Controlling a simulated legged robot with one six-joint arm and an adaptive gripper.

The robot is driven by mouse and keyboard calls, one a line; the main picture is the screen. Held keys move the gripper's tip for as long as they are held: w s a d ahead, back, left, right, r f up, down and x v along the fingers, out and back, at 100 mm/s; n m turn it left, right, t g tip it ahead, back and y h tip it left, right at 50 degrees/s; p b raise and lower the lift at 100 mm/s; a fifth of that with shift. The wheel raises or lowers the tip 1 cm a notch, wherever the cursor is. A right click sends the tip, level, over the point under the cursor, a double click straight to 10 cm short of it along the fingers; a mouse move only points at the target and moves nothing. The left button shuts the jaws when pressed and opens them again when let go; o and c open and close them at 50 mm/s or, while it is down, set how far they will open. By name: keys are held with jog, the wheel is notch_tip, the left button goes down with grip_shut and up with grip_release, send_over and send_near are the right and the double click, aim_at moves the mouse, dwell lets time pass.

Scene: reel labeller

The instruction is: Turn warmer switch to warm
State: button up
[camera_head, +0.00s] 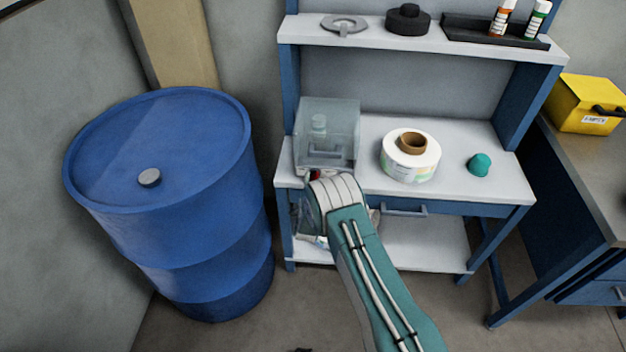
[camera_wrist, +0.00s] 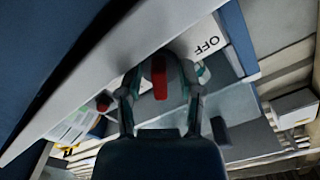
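The warmer unit (camera_head: 328,135) appears to be the clear box on the left of the workbench, with a bottle-like shape inside. A red switch lever (camera_wrist: 159,77) shows in the wrist view, beside a white panel marked "OFF" (camera_wrist: 207,45). A bit of red (camera_head: 315,175) also shows at the box's front in the head view. My gripper (camera_wrist: 160,78) is open, its two fingers on either side of the lever with gaps visible. Whether a fingertip touches the lever I cannot tell. In the head view my arm hides the gripper and most of the switch.
A label reel (camera_head: 410,160) and a teal cap (camera_head: 480,164) stand on the workbench (camera_head: 470,190) to the right. A blue barrel (camera_head: 170,200) stands close on the left. An upper shelf (camera_head: 420,38) holds small items. A yellow box (camera_head: 588,103) sits far right.

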jog(key=shift+d, duration=0.1)
jog(key=s, duration=1.2)
jog(key=shift+a, duration=0.3)
